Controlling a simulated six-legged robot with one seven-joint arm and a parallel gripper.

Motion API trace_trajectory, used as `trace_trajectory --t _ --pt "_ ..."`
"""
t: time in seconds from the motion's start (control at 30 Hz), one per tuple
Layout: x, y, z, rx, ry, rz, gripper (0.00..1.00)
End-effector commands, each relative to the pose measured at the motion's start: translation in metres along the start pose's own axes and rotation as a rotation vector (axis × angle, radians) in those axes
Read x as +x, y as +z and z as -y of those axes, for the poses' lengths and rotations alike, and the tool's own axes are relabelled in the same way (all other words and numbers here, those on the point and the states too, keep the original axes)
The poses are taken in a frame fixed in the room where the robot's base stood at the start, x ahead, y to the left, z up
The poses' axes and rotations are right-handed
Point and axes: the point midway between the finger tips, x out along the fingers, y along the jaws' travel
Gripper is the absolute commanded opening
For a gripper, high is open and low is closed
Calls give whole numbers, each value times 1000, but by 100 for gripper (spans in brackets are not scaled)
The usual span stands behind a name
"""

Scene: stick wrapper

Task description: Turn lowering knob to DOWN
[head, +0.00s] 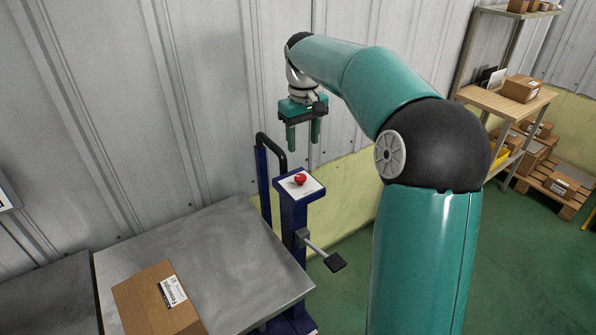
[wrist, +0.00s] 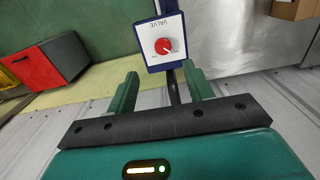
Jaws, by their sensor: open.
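The lowering knob (head: 300,179) is a small red knob on a white plate (head: 313,190) on top of a blue post (head: 292,215). In the wrist view the round red knob (wrist: 163,46) sits on the plate, which is marked VALVE; the smaller marks near the knob are too small to read. My gripper (head: 303,148) is open and empty, pointing down above the knob and apart from it. In the wrist view my gripper's fingers (wrist: 160,82) stand to either side below the plate, with the knob beyond their tips.
A metal table (head: 220,245) with a cardboard box (head: 150,305) stands left of the post. A black handle bar (head: 280,150) rises behind it, and a lever with a black pedal (head: 335,262) sticks out right. The corrugated wall (head: 200,100) is close behind. Shelves (head: 510,95) stand far right.

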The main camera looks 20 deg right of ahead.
Motion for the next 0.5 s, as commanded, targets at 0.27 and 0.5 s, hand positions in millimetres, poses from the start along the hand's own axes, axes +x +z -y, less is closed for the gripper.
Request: trace_trajectory --t 0.27,0.5 --pt "58 -2 5 -6 -4 3 52" --pt "95 -4 7 -7 -3 2 52"
